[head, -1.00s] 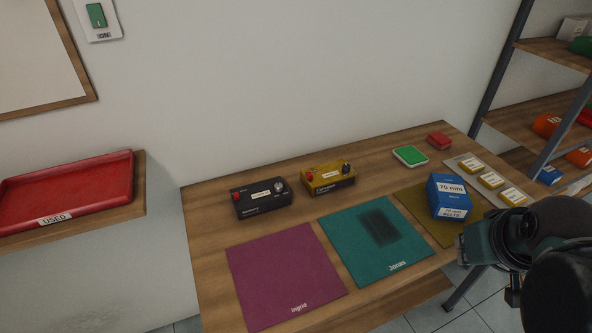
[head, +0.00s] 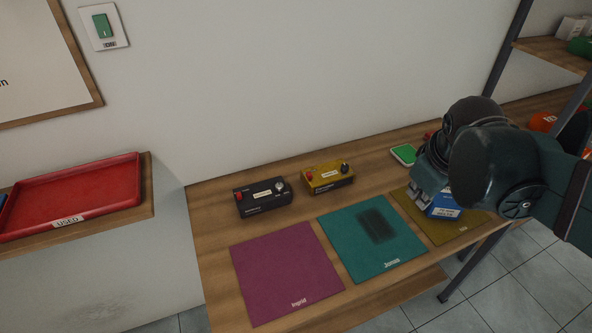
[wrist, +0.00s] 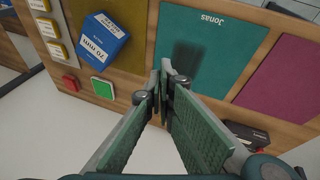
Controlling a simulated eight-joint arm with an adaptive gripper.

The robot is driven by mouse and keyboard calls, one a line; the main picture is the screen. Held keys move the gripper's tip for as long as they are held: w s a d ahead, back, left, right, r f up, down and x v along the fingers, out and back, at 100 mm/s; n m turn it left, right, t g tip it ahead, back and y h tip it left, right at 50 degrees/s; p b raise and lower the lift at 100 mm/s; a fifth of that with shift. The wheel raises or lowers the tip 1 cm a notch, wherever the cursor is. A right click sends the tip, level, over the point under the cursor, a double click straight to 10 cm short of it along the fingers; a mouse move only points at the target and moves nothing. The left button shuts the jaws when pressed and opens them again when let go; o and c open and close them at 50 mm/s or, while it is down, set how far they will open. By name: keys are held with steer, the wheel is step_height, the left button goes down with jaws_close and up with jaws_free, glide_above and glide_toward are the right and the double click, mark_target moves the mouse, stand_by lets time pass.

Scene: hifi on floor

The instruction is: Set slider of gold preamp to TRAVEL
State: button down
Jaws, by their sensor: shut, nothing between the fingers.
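The gold preamp (head: 328,178) stands at the back middle of the table in the head view. It has a red part at its left, a pale label and a dark knob at its right. Its slider and the slider's position are too small to tell. My gripper (head: 418,192) is over the right part of the table, to the right of the preamp and apart from it. In the wrist view my gripper (wrist: 164,84) points down with its fingers together and empty. The gold preamp does not show there, probably hidden behind the fingers.
A black device (head: 263,196) stands left of the preamp. A blue box (head: 443,207) sits on the olive mat, near my gripper. Purple (head: 285,270) and teal (head: 360,262) mats lie clear in front. A green item (head: 403,154) lies at the back right.

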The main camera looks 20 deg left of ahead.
steer(key=w+a+n+g+h+p, duration=0.1)
steer(key=w+a+n+p, duration=0.25)
steer(key=a, duration=0.55)
steer(key=w+a+n+p, duration=0.25)
steer(key=a+n, duration=0.25)
steer(key=a, duration=0.4)
steer(key=w+a+n+g+h+p, duration=0.1)
steer(key=w+a+n+p, duration=0.25)
steer(key=a, duration=0.55)
steer(key=n+p, duration=0.3)
steer(key=n, duration=0.1)
glide_toward(309, 175)
steer(key=a, duration=0.1)
steer(key=s+a+r, duration=0.1)
steer(key=a, duration=0.2)
steer(key=shift+s+r, duration=0.2)
steer(key=shift+s, duration=0.15)
steer(key=shift+f, duration=0.1)
steer(key=shift+x, duration=4.9)
steer(key=shift+s+d, duration=0.1)
steer(key=shift+s, duration=0.1)
